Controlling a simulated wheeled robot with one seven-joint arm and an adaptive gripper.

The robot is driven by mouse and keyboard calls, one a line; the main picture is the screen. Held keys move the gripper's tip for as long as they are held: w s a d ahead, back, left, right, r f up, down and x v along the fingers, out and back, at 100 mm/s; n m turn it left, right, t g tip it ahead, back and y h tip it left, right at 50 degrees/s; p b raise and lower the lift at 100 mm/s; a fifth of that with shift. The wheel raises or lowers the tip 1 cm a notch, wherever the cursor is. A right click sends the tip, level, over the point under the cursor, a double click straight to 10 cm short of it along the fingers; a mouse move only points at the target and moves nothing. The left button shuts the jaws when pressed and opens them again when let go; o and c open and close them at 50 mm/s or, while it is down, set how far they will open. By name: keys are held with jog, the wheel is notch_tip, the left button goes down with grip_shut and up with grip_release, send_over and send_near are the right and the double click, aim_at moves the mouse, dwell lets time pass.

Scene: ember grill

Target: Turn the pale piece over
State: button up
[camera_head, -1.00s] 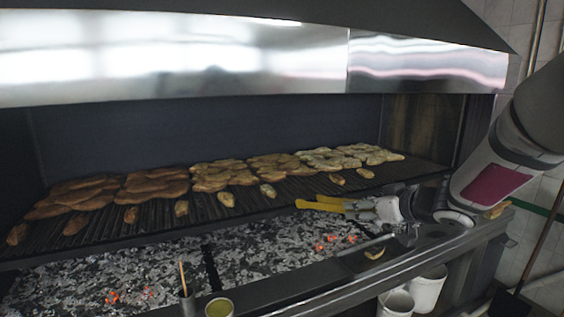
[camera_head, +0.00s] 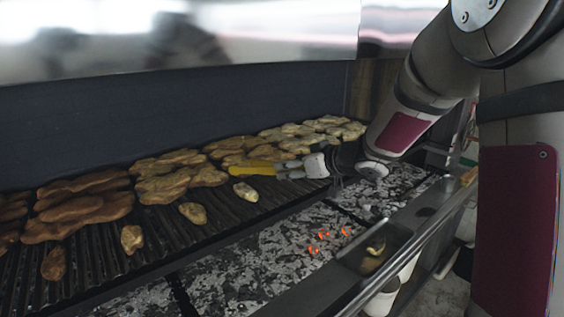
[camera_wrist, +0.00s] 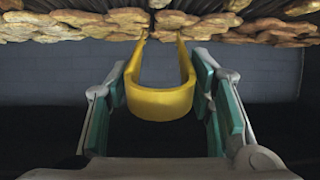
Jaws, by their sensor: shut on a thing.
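Pale pieces lie at the right of the grill (camera_head: 105,262). A small pale piece (camera_head: 245,191) lies in the front row, just below the tongs in the head view. I cannot tell which one is the task's piece. My gripper (camera_head: 287,170) is shut on yellow tongs (camera_head: 255,166), which point left over the grill. In the wrist view the U-shaped bend of the tongs (camera_wrist: 160,104) sits between the green finger pads. The tongs' two arms are spread, and their tips appear close to pale pieces (camera_wrist: 163,21). I cannot tell whether they touch.
Browner pieces (camera_head: 80,208) lie at the left, with small pieces (camera_head: 131,238) along the front. Glowing coals (camera_head: 320,240) lie below the grill. A metal ledge and rail (camera_head: 400,255) run along the front, with white buckets (camera_head: 382,300) below. A metal hood (camera_head: 180,40) hangs above.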

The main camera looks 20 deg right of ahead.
notch_tip(320, 180, down, 6)
jog(key=b, duration=0.6)
jog(key=shift+b, duration=0.35)
jog(key=shift+f+b, duration=0.6)
jog(key=shift+f, duration=0.85)
jog(key=shift+c, duration=0.2)
jog(key=shift+o, duration=1.1)
grip_shut()
